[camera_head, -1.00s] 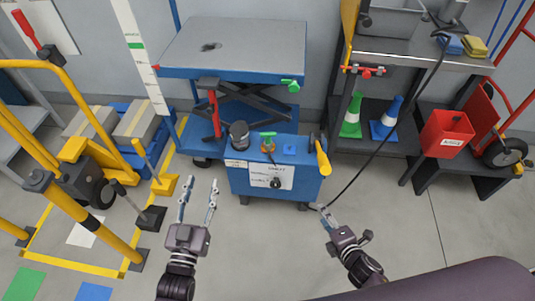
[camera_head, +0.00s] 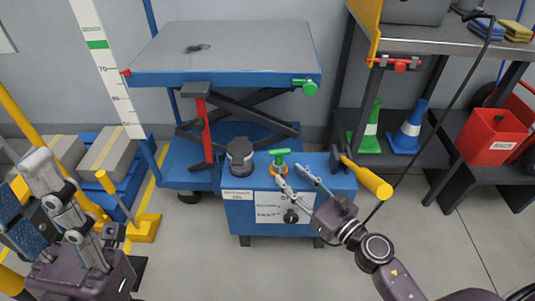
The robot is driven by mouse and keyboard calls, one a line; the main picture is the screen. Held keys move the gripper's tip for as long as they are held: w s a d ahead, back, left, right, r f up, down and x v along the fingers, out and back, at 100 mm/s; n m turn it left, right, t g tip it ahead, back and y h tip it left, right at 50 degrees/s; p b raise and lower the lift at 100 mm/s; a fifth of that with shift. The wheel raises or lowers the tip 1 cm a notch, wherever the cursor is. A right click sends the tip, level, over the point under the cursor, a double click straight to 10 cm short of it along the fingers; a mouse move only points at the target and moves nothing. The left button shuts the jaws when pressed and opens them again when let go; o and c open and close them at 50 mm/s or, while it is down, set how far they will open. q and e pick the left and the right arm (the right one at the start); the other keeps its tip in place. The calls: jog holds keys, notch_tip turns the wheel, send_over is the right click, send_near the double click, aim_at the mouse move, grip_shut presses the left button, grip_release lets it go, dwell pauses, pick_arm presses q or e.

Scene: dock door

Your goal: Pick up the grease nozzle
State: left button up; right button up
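No part is clearly recognisable as the grease nozzle. The likeliest is a small piece with a green T-shaped handle (camera_head: 279,158) and an orange-brown lower part, standing on top of the blue cart (camera_head: 238,217). My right gripper (camera_head: 290,175) is open, its two fingers apart at the cart's front top edge, just right of and in front of that piece. The fingers partly cover its lower part; I cannot tell whether they touch it. My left gripper (camera_head: 24,182) is large at the lower left, open, with nothing visible between its fingers.
A dark canister (camera_head: 240,157) stands left of the green handle. A yellow-handled hammer (camera_head: 366,179) lies to the right. A grey-topped lift table (camera_head: 225,48) rises behind. A black hose (camera_head: 425,130) hangs from the right bench and passes behind my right arm.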

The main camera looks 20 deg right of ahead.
aim_at(282, 162)
jog(key=x, duration=0.4)
jog(key=d+p+x, duration=0.1)
jog(key=x, duration=0.1)
jog(key=shift+w+a+r, duration=0.15)
jog(key=shift+w+r, duration=0.2)
jog(key=shift+r, duration=0.05)
jog(key=shift+w+a, duration=0.2)
jog(key=shift+w, duration=0.15)
grip_shut()
